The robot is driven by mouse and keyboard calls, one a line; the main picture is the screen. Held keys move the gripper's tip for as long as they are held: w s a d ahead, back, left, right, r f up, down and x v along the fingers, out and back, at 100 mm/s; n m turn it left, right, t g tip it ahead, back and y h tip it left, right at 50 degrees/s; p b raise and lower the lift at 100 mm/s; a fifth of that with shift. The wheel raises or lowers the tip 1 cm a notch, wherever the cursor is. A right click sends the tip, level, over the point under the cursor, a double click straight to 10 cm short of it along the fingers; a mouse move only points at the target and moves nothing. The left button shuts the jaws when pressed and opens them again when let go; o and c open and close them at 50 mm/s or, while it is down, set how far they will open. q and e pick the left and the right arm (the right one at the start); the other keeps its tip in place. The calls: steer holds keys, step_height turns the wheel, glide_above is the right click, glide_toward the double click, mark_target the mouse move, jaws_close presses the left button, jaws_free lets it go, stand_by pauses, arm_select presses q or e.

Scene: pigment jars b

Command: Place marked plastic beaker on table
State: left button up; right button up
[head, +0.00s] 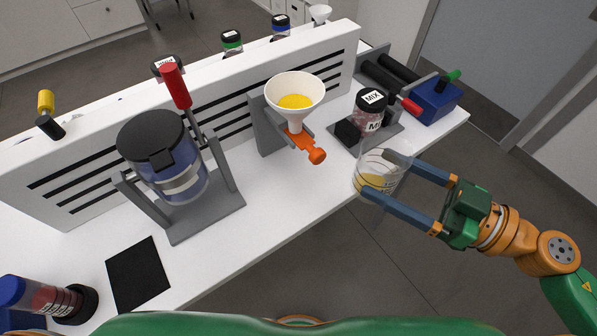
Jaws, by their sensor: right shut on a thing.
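The marked plastic beaker (379,174) is clear, with graduation lines and some yellow powder in its bottom. My right gripper (382,175) is shut on the beaker, its two blue fingers on either side of it. The beaker is near the front edge of the white table (290,207), toward the right end. I cannot tell whether its base touches the table or hangs past the edge. My left gripper is not in view.
A funnel (296,92) with yellow powder and an orange valve stands left of the beaker. A MIX jar (370,108) sits behind it. A blue jar in a grey stand (205,215) and a black mat (138,274) are further left. Bare table lies between.

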step_height(320, 180, down, 13)
steer(key=w+m+t+h+b, duration=0.1)
steer(key=m+t+h+b, duration=0.1)
steer(key=m+t, duration=0.1)
steer(key=shift+n, duration=0.3)
steer(key=p+x, duration=0.2)
steer(key=x, duration=1.6)
steer(key=shift+d+p, duration=0.1)
steer(key=shift+p, duration=0.25)
steer(key=shift+f, duration=0.9)
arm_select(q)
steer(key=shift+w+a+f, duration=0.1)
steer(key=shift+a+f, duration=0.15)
arm_select(e)
steer(key=shift+d, duration=0.1)
steer(key=shift+f+b, duration=0.2)
steer(key=shift+b, duration=0.25)
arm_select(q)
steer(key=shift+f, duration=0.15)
arm_select(e)
steer(key=o, duration=1.2)
steer(key=shift+r, duration=0.1)
